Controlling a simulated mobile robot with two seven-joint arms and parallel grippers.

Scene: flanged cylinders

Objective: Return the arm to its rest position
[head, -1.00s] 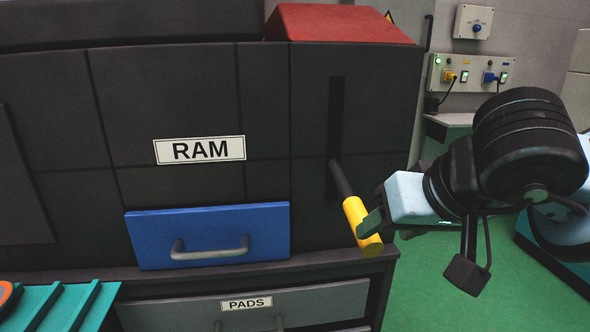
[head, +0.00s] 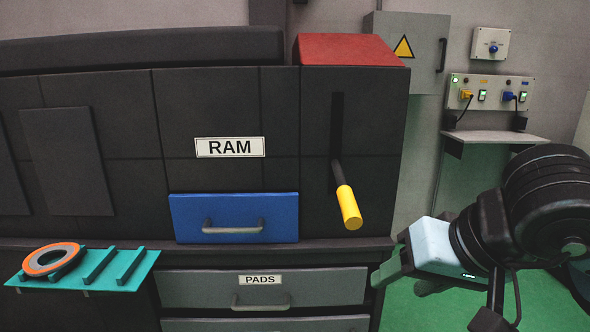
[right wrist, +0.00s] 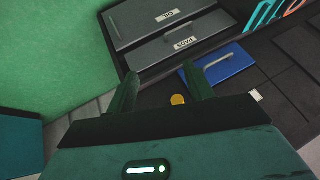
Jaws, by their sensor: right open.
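My right gripper (head: 394,276) is at the lower right in the head view, open and empty, apart from the lever's yellow grip. Its two green fingers stand apart in the right wrist view (right wrist: 160,90), with nothing held between them. The lever (head: 346,200) sticks out from a vertical slot in the dark machine front and slants down, ending in the yellow grip. The grip's yellow end (right wrist: 178,99) shows beyond the fingers in the right wrist view. My left gripper is not in view.
The dark machine (head: 110,110) carries a RAM label, a blue drawer (head: 270,210) and a grey PADS drawer (head: 320,285) below. A teal rack (head: 140,270) with an orange-grey ring (head: 40,260) juts out at left. Green floor (head: 410,310) lies open at lower right. Wall sockets (head: 490,90) are behind.

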